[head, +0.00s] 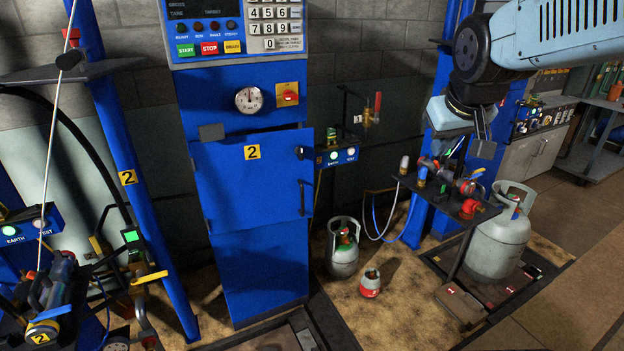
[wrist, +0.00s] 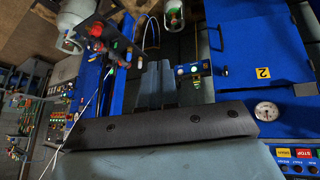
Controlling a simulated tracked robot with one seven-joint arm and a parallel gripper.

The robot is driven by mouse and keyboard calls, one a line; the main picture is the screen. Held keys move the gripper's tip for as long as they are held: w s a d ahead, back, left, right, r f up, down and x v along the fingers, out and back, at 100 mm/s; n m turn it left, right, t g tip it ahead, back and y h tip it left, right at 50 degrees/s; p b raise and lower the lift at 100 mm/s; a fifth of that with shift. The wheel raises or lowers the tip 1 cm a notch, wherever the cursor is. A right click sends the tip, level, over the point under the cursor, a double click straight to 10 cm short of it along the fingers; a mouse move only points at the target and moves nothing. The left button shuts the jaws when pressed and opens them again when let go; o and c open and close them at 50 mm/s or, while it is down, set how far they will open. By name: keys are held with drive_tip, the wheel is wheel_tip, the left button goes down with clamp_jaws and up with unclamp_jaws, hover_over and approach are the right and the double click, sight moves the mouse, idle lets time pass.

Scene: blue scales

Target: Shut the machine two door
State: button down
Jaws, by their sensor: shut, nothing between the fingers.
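The machine two door (head: 240,195) is a blue panel with a yellow "2" label (head: 252,152) on the front of the blue cabinet. Its dark upright handle (head: 302,197) is near the right edge. The door looks slightly ajar, with a dark gap along its top and its right edge standing a little proud of the cabinet. It also shows at the upper right in the wrist view (wrist: 262,45). My gripper (head: 478,135) is shut and empty, well to the right of the door and apart from it. Its grey fingers (wrist: 158,82) are together in the wrist view.
A control panel (head: 240,30) and gauge (head: 249,99) are above the door. A small bracket with lit buttons (head: 335,157) sticks out just right of it. A valve stand (head: 465,200) is below my gripper. Gas cylinders (head: 343,247) stand on the floor.

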sight(307, 180)
drive_tip(key=w+a+f+n+t+y, duration=0.1)
drive_tip(key=w+a+f+t, duration=0.1)
drive_tip(key=w+a+f, duration=0.45)
drive_tip(key=w+a+f+t+y, duration=0.15)
drive_tip(key=w+f, duration=0.25)
drive_tip(key=w, duration=0.6)
drive_tip(key=w+a+f+n+t+y, duration=0.1)
drive_tip(key=w+a+f+t, duration=0.1)
drive_tip(key=w+a+f, duration=0.45)
drive_tip(key=w+a+f+t+y, duration=0.1)
drive_tip(key=w+a+f+t, duration=0.25)
drive_tip(key=f, duration=0.55)
drive_tip(key=w+a+f+t+y, duration=0.2)
drive_tip(key=a+f, duration=0.2)
drive_tip(key=f, duration=0.6)
drive_tip(key=x, duration=1.4)
drive_tip(key=shift+w+d, duration=0.1)
drive_tip(key=shift+d, duration=0.15)
